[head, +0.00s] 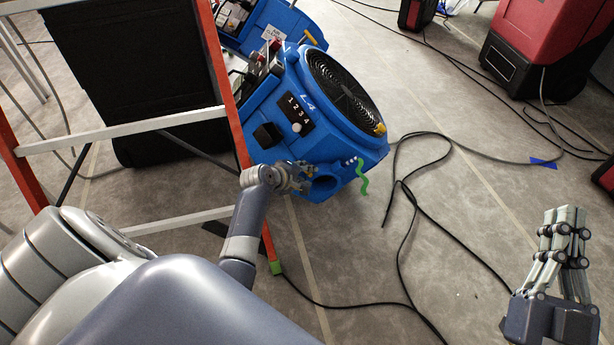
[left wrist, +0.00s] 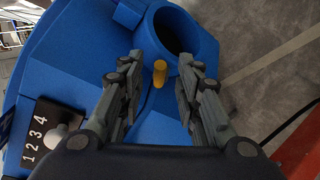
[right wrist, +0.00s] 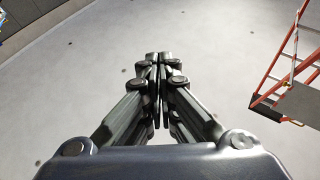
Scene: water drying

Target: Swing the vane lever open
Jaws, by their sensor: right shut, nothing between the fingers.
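The blue blower (head: 345,130) stands on the floor, with a black grille, an L4 label and a 1-2-3-4 dial panel (head: 292,118). In the left wrist view, a short yellow lever (left wrist: 159,74) sticks out beside the round blue opening (left wrist: 187,30). My left gripper (head: 306,177) is at the blower's lower side. It is open, with its fingers (left wrist: 158,66) apart on either side of the lever in that view; I cannot tell whether either finger touches it. In the head view the gripper hides this lever. My right gripper (head: 566,212) is shut and empty, over bare floor.
An orange-and-grey ladder (head: 222,85) stands close left of my left arm. Black cables (head: 405,215) cross the floor right of the blower. Another blue machine (head: 275,22) and a red-and-black machine (head: 540,45) stand behind. Floor around my right gripper is mostly clear.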

